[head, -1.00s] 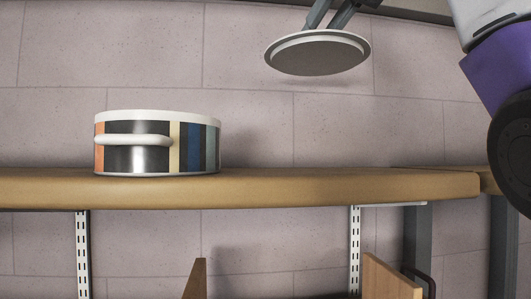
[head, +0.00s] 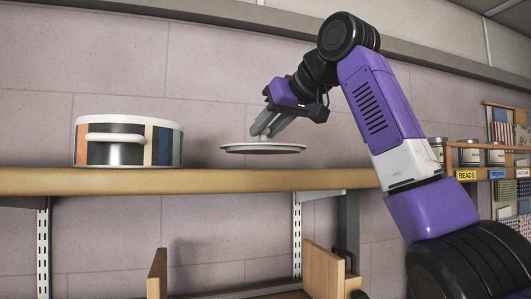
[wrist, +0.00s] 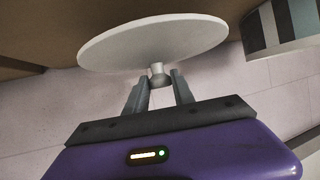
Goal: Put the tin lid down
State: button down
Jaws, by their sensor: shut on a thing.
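The tin lid (head: 262,149) is a round pale disc with a darker rim, held level in the head view a little above the wooden shelf. My gripper (head: 267,131) is shut on the knob on its top. In the wrist view the lid (wrist: 150,40) fills the upper middle, and my gripper (wrist: 160,80) has its two fingers on either side of the knob. The striped tin (head: 127,141) stands on the shelf to the left of the lid, with a white side handle. It also shows in part in the wrist view (wrist: 285,22).
The wooden shelf (head: 215,181) runs along the wall, with bare room right of the tin. Wooden dividers (head: 322,270) stand below it.

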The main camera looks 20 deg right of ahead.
jog(key=shift+s, duration=0.2)
notch_tip(320, 180, down, 4)
jog(key=b, duration=0.4)
jog(key=shift+r, duration=0.15)
jog(key=c, duration=1.1)
grip_release()
jog(key=shift+o, duration=0.2)
jog(key=shift+w, duration=0.1)
jog(key=shift+r, duration=0.1)
jog(key=b+v, duration=0.3)
jog(key=v, duration=0.9)
